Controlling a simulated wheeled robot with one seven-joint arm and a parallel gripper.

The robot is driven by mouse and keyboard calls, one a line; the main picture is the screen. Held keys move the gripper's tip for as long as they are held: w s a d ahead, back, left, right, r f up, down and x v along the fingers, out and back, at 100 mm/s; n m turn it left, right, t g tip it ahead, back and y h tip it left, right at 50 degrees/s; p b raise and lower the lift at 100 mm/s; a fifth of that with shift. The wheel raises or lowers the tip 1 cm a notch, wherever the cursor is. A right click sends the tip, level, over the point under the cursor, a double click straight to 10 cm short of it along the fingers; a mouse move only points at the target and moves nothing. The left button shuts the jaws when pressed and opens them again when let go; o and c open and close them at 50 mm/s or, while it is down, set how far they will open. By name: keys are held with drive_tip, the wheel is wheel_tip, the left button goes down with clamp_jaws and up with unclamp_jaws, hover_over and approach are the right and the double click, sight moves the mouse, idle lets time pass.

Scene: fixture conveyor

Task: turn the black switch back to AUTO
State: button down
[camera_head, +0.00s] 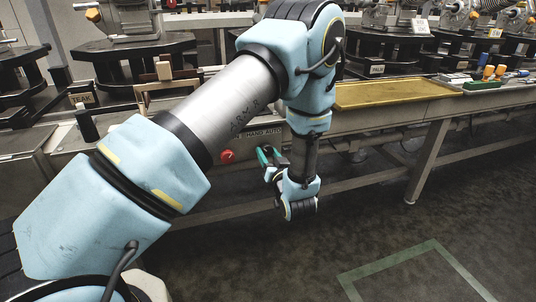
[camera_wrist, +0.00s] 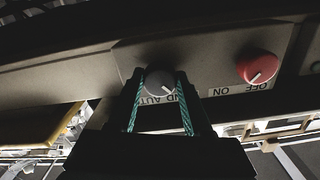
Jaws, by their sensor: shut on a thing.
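The black switch (camera_wrist: 159,80) is a round dark knob on the front panel, seen upside down in the wrist view. Its pale pointer line slants down and right in that view, toward the visible end of the HAND word. The AUTO label lies just below the knob, to the left of that word. My gripper (camera_wrist: 159,88) has its two teal-lined fingers on either side of the knob, shut on it. In the head view my gripper (camera_head: 271,157) is at the panel under my arm, and I cannot make out the knob there.
A red knob (camera_wrist: 258,67) with ON and OFF labels sits beside the switch; it also shows in the head view (camera_head: 227,156). A yellow tray (camera_head: 390,93) lies on the bench at right. Black fixtures (camera_head: 390,50) stand behind. The floor at right is open.

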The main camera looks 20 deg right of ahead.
drive_tip(key=m+p, duration=0.1)
drive_tip(key=m, duration=0.2)
drive_tip(key=shift+r+p, duration=0.1)
drive_tip(key=shift+p, duration=0.25)
drive_tip(key=m+p, duration=0.2)
drive_tip(key=m, duration=0.2)
drive_tip(key=shift+m, duration=0.3)
drive_tip(key=m+p, duration=0.1)
drive_tip(key=m, duration=0.3)
drive_tip(key=shift+m+p, duration=0.75)
drive_tip(key=shift+m, duration=1.35)
drive_tip(key=shift+c, duration=1.6)
unclamp_jaws()
drive_tip(key=shift+a, duration=0.1)
